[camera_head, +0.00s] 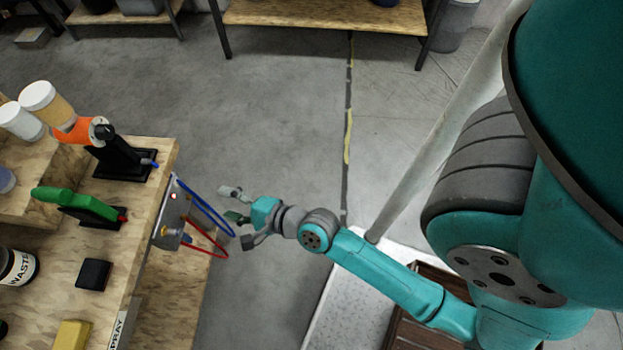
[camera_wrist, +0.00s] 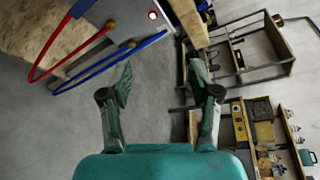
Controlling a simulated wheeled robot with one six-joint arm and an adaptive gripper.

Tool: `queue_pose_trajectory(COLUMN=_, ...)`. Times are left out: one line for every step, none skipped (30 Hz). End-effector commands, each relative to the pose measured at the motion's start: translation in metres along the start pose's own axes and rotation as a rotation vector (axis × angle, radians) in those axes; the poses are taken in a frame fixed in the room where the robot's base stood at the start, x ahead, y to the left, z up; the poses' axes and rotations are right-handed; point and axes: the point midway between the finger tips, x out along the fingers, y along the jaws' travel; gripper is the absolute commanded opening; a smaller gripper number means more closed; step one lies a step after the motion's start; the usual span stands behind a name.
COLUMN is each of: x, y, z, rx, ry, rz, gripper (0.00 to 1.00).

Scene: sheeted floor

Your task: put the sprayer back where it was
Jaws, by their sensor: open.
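An orange sprayer (camera_head: 75,130) with a pale cup sits on a black stand (camera_head: 125,160) on the wooden bench at the left of the head view. A green tool (camera_head: 78,202) with a red tip rests in a second black holder below it. A label on the bench's front edge (camera_head: 118,330) reads "PRAY", its start cut off or hidden. My gripper (camera_head: 235,217) is open and empty, right of the bench and beside the hoses. In the wrist view my gripper (camera_wrist: 168,88) shows two spread fingers with nothing between them. The sprayer is not clearly seen there.
A metal panel (camera_head: 172,213) with blue (camera_head: 205,205) and red (camera_head: 207,250) looped hoses juts from the bench edge, close to my fingers. A waste can (camera_head: 17,267), black block (camera_head: 94,275) and yellow block (camera_head: 72,335) stand on the bench. Open floor (camera_head: 280,120) lies beyond.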

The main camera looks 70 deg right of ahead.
Motion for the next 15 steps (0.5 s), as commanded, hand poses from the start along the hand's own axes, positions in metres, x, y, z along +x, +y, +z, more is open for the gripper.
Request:
queue_pose_trajectory(x=-0.020, y=0.011, z=-0.002, rx=-0.110, ry=0.023, rz=0.012, gripper=0.62)
queue_pose_trajectory(x=-0.031, y=0.015, z=-0.003, rx=-0.184, ry=0.036, rz=0.016, gripper=0.62)
queue_pose_trajectory(x=-0.045, y=0.020, z=-0.004, rx=-0.285, ry=0.051, rz=0.021, gripper=0.62)
queue_pose_trajectory(x=-0.056, y=0.023, z=-0.005, rx=-0.361, ry=0.061, rz=0.025, gripper=0.62)
queue_pose_trajectory(x=-0.067, y=0.026, z=-0.005, rx=-0.438, ry=0.071, rz=0.030, gripper=0.62)
queue_pose_trajectory(x=-0.081, y=0.029, z=-0.006, rx=-0.540, ry=0.082, rz=0.038, gripper=0.62)
queue_pose_trajectory(x=-0.092, y=0.031, z=-0.006, rx=-0.619, ry=0.089, rz=0.044, gripper=0.62)
queue_pose_trajectory(x=-0.103, y=0.032, z=-0.005, rx=-0.697, ry=0.094, rz=0.049, gripper=0.62)
queue_pose_trajectory(x=-0.117, y=0.033, z=-0.004, rx=-0.802, ry=0.100, rz=0.058, gripper=0.62)
queue_pose_trajectory(x=-0.128, y=0.034, z=-0.004, rx=-0.879, ry=0.103, rz=0.065, gripper=0.62)
queue_pose_trajectory(x=-0.138, y=0.034, z=-0.003, rx=-0.958, ry=0.105, rz=0.069, gripper=0.62)
queue_pose_trajectory(x=-0.152, y=0.034, z=-0.001, rx=-1.064, ry=0.105, rz=0.078, gripper=0.62)
queue_pose_trajectory(x=-0.163, y=0.033, z=0.001, rx=-1.143, ry=0.104, rz=0.084, gripper=0.62)
queue_pose_trajectory(x=-0.173, y=0.032, z=0.002, rx=-1.224, ry=0.102, rz=0.088, gripper=0.62)
queue_pose_trajectory(x=-0.186, y=0.031, z=0.005, rx=-1.329, ry=0.098, rz=0.095, gripper=0.62)
